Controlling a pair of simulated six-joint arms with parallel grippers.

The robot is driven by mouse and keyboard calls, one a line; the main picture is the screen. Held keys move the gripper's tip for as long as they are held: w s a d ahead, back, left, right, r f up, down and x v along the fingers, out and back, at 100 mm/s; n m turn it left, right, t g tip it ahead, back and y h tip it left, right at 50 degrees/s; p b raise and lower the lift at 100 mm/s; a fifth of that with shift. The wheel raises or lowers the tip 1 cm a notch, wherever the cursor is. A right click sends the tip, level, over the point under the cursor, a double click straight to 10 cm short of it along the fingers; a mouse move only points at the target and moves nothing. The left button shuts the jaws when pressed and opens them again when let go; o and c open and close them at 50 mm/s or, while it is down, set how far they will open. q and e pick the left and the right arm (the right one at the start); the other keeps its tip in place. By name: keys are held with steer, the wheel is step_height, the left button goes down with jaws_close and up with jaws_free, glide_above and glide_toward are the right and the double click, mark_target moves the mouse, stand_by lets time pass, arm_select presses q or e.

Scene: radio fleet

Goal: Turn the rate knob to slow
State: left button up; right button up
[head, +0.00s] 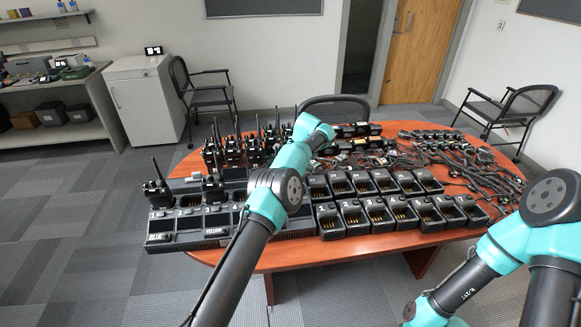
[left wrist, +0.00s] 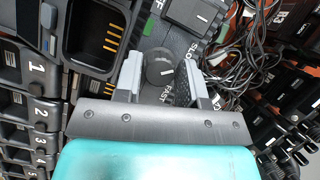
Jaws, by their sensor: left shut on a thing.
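In the left wrist view a round dark knob (left wrist: 159,68) sits on a dark panel between the printed words SLOW and FAST. A short white mark shows on its face, pointing toward the side where the two words are. My left gripper (left wrist: 162,73) is shut on this knob, one finger on each side. In the head view my left arm reaches over the table and hides the knob and my left fingertips. My right arm comes in from the right, but its gripper is not in view.
A dark switch block (left wrist: 200,15) with a white mark lies beside the knob. A numbered charger bay (left wrist: 95,35) is close by. The wooden table (head: 290,256) holds several chargers (head: 352,217), upright radios (head: 214,188) and tangled cables (head: 490,180).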

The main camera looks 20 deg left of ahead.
stand_by(0.4)
arm_select(q)
steer(key=o, duration=0.9)
steer(key=shift+c, duration=0.2)
